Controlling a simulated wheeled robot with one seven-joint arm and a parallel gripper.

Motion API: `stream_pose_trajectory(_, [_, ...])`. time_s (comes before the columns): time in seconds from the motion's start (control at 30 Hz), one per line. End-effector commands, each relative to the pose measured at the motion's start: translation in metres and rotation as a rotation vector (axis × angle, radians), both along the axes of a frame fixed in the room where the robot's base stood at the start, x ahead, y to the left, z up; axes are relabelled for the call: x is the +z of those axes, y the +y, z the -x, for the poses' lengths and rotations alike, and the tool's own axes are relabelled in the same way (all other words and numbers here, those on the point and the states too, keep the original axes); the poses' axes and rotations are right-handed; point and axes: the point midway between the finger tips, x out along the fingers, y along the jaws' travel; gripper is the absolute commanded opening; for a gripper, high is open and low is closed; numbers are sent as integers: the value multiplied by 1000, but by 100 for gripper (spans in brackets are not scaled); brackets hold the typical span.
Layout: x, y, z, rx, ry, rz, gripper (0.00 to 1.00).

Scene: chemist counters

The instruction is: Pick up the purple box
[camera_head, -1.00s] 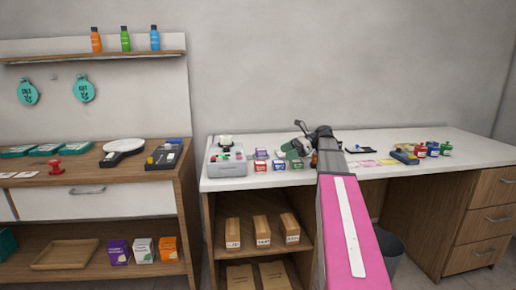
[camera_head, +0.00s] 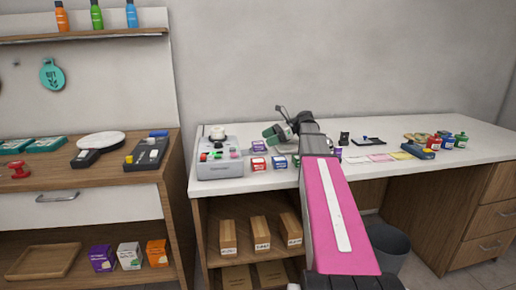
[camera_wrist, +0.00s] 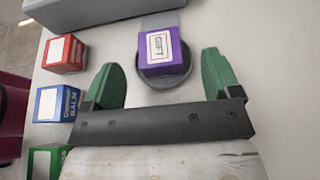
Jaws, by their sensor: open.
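A small purple box (camera_wrist: 164,50) with a white label rests on a round grey base on the counter in the wrist view. In the head view it shows as a small purple box (camera_head: 259,147) behind a red box. My gripper (camera_wrist: 161,66) is open and empty, its two green fingers apart with the purple box ahead between their tips. The box touches neither finger as far as I can see. In the head view my gripper (camera_head: 279,134) is above the counter, to the right of the purple box.
In the wrist view, red (camera_wrist: 64,53), blue (camera_wrist: 57,103) and green (camera_wrist: 48,160) boxes line the left side. A larger purple carton (camera_head: 102,258) sits on the lower left shelf. A bin (camera_head: 388,243) stands beneath the counter.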

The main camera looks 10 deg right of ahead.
Motion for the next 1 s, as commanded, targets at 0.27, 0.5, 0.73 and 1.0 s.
stream_pose_trajectory(0.27, [-9, 18, 1, 1, 1, 0, 83])
stream_pose_trajectory(0.5, [-23, 49, 2, 1, 0, 0, 83])
stream_pose_trajectory(0.73, [-25, 54, 1, -2, 0, 0, 83])
stream_pose_trajectory(1.0, [-25, 54, 1, -1, 1, 0, 28])
